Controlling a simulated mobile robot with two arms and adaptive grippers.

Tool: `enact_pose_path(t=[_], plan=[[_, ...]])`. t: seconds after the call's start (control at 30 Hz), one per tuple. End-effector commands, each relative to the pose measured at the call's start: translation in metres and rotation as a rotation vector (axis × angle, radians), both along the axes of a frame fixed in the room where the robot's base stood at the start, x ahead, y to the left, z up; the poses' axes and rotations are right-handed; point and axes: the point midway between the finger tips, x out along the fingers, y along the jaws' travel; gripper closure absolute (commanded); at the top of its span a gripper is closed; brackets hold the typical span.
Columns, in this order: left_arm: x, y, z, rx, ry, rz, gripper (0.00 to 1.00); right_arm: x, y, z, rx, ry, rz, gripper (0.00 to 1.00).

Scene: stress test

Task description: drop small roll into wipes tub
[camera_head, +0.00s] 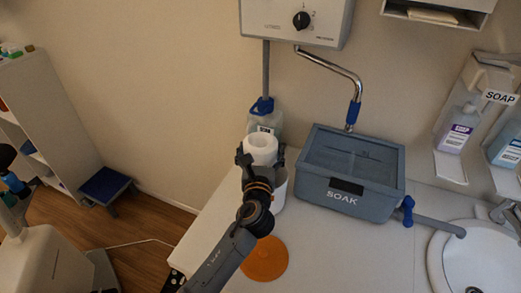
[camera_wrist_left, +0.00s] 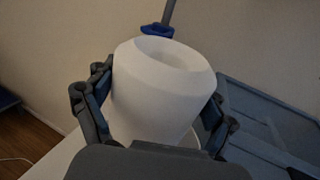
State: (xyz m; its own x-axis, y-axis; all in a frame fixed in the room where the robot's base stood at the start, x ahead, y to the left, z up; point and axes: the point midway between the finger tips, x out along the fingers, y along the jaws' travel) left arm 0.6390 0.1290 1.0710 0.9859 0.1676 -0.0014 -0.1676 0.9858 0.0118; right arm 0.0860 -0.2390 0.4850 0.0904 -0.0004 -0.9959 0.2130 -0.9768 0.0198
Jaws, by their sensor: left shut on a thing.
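A small white roll (camera_head: 262,147) with a hollow in its top is held upright in my left gripper (camera_head: 260,160). In the left wrist view the roll (camera_wrist_left: 158,95) sits between the two fingers, which press on its sides. A white tub (camera_head: 281,192), apparently the wipes tub, stands on the counter behind and below the gripper. The gripper and roll hide most of the tub and its opening. A sliver of its pale rim shows behind the roll in the left wrist view. My right gripper is not in view.
A grey SOAK box (camera_head: 340,205) stands right of the tub. An orange disc (camera_head: 264,262) lies on the counter (camera_head: 330,255) in front. A sink (camera_head: 480,255) and soap bottles (camera_head: 458,130) are at the right.

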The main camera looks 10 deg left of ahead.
Motion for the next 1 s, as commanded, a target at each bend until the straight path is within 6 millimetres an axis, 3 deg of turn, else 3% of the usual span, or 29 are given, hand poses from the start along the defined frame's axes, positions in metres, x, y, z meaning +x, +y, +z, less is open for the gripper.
enact_pose_path(t=[0.1,0.13,0.2,0.67,1.0], plan=[[0.0,0.0,0.002,0.0,-0.002,0.0,0.56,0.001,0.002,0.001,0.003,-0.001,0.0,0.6],[0.0,0.0,0.002,0.0,-0.002,0.0,0.12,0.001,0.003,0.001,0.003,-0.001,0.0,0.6],[0.0,0.0,0.002,0.0,-0.002,0.0,0.0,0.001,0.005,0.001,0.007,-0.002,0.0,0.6],[-0.008,-0.001,-0.001,0.002,0.002,0.001,0.0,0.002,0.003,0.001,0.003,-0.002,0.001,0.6],[-0.075,-0.012,-0.001,-0.001,0.003,0.0,0.0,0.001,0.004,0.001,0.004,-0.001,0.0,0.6]])
